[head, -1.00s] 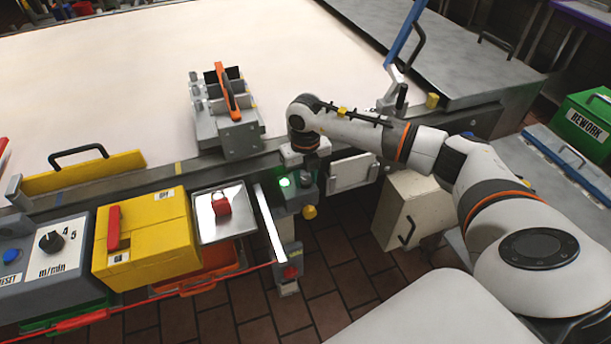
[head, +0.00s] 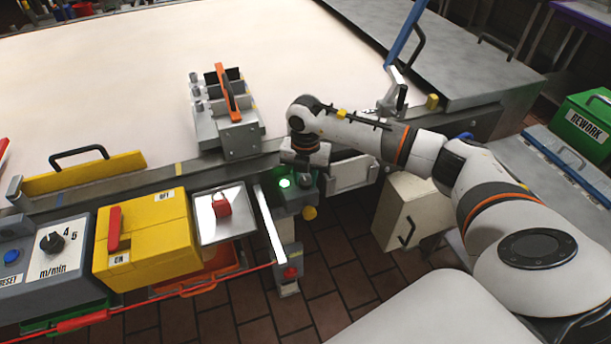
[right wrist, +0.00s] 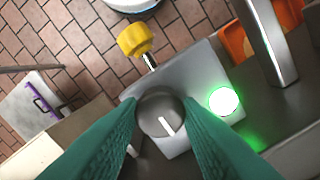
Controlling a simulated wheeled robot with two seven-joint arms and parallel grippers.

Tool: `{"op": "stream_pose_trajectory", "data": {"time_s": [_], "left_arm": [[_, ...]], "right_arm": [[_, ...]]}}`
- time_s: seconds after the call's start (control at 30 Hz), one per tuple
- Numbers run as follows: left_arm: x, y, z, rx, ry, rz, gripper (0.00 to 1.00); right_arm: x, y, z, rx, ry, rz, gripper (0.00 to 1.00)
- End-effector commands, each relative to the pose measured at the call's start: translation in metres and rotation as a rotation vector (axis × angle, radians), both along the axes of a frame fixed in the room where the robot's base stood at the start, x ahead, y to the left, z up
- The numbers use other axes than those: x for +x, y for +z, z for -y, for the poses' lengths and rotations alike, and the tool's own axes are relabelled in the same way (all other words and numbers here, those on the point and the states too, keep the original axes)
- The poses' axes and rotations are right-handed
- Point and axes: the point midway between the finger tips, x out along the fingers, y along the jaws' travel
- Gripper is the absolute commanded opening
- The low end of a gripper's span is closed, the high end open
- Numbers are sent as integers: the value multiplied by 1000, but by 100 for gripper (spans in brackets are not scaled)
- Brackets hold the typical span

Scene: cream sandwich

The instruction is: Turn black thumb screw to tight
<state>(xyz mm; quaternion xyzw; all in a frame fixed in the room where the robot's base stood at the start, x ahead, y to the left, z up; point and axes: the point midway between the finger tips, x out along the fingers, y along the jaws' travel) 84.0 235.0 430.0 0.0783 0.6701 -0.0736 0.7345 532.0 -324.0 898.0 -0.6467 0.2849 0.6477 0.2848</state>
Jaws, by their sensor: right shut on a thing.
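A dark round knob (right wrist: 160,112) with a white line on its face, which fits the black thumb screw, sits on a grey control box (right wrist: 205,75) in the right wrist view. The green fingers of my right gripper (right wrist: 162,120) are shut on it, one on each side. In the head view my right gripper (head: 304,172) points down at the grey-green box beside the lit green lamp (head: 285,183); the knob is mostly hidden there. I cannot tell from these frames how tight it is. My left gripper is not in view.
A yellow knob (right wrist: 135,40) sticks out of the box's side. The green lamp (right wrist: 224,101) is close to the right finger. A grey clamp block with an orange handle (head: 230,100) stands on the table edge. A yellow switch box (head: 145,240) and metal tray (head: 210,235) are at left.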

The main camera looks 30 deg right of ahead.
Motion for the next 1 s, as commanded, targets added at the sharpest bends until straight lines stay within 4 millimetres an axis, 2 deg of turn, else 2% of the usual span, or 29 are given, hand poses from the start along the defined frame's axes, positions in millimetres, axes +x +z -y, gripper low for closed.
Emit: {"op": "stream_pose_trajectory", "data": {"time_s": [0.43,0.47,0.6,0.87,1.0], "left_arm": [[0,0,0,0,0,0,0],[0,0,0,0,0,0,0],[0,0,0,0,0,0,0],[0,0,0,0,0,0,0],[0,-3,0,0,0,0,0]], "right_arm": [[2,2,1,-1,-14,6,9],[2,2,1,-1,-14,6,34],[1,2,1,0,-13,4,54],[1,1,0,0,-11,3,54],[1,10,1,0,-12,4,54]]}}
